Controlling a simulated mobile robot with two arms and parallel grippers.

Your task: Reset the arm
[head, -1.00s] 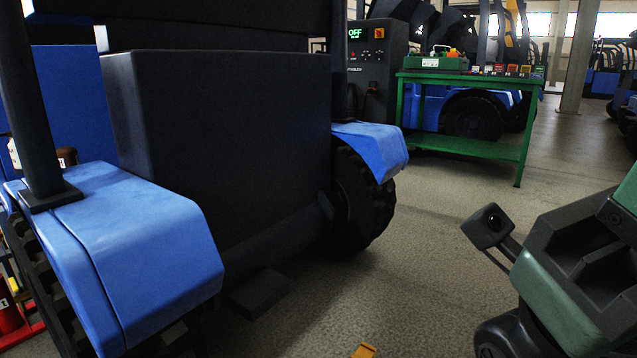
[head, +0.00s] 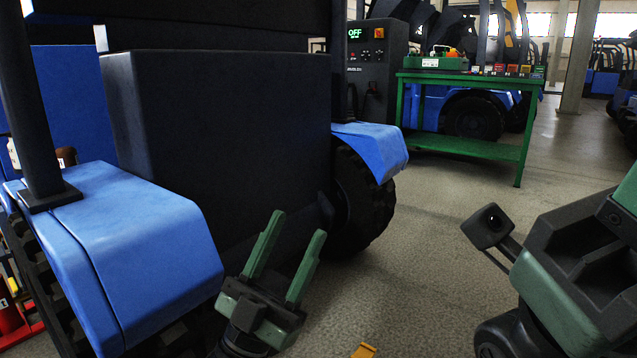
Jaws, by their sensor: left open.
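My left gripper (head: 287,238) is in the lower middle of the head view, with two green fingers pointing up and apart. It is open and nothing is between the fingers. It shows in front of the dark counterweight block (head: 225,135) on the blue vehicle; I cannot tell whether they touch. Green and black parts of my own arm (head: 575,265) show at the lower right. My right gripper's fingers cannot be made out.
The blue vehicle's fenders (head: 150,235) and black wheel (head: 362,200) stand close on the left. A green table (head: 470,78) with a green box and small coloured items stands behind, beside a dark control cabinet (head: 376,75) reading OFF. Grey floor (head: 440,215) is clear in the middle.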

